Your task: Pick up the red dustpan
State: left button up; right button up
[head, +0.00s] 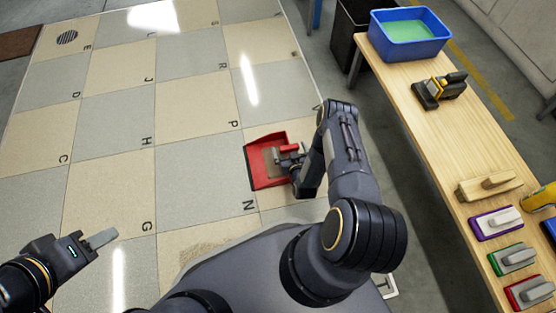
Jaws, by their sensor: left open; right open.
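The red dustpan (259,179) lies on the tiled floor near the middle of the head view, its open side toward the left. My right gripper (283,156) is open at the right part of the dustpan, and the hand hides that part, including any handle. I cannot tell whether the fingers touch it. My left gripper (100,238) is at the lower left, open and empty, well away from the dustpan.
A wooden bench (440,140) runs along the right. It carries a blue basin (408,45) with green liquid, a black and yellow tool (440,90), a wooden float (488,187) and several coloured pads (495,223). A black bin (350,38) stands beyond. The lettered floor at left is mostly clear.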

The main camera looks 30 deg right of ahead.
aim_at(289, 145)
jog(key=b+x, duration=0.1)
jog(key=x, duration=0.2)
jog(key=shift+s+d+f, duration=0.15)
jog(key=shift+d, duration=0.05)
jog(key=shift+w, duration=0.4)
jog(key=shift+d, duration=0.1)
jog(key=c, duration=1.4)
jog(key=shift+c, duration=1)
